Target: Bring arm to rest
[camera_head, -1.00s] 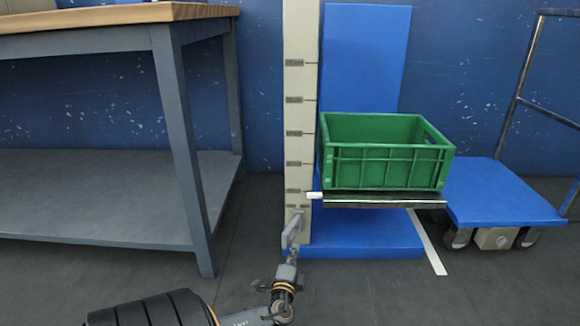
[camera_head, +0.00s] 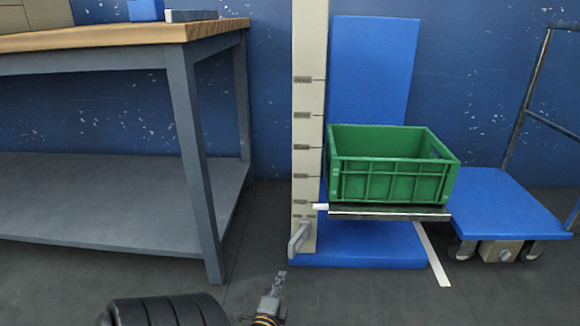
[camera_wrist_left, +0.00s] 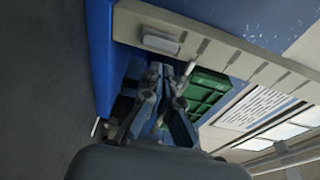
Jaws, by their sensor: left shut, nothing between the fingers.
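My left gripper (camera_head: 282,275) shows at the bottom of the head view, shut and empty. It is just below the grey handle (camera_head: 299,240) at the foot of the pale marked post, with a visible gap between them. In the left wrist view its fingers (camera_wrist_left: 167,78) are close together, in front of the blue stand and the green crate. The black ribbed part of my arm fills the lower left of the head view. My right gripper is not in view.
A green crate (camera_head: 391,180) sits on a dark shelf (camera_head: 390,213) beside the marked post (camera_head: 309,110) of a blue stand (camera_head: 367,70). A wooden-topped workbench (camera_head: 100,36) stands left, a blue cart (camera_head: 510,203) right. The floor between bench and stand is clear.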

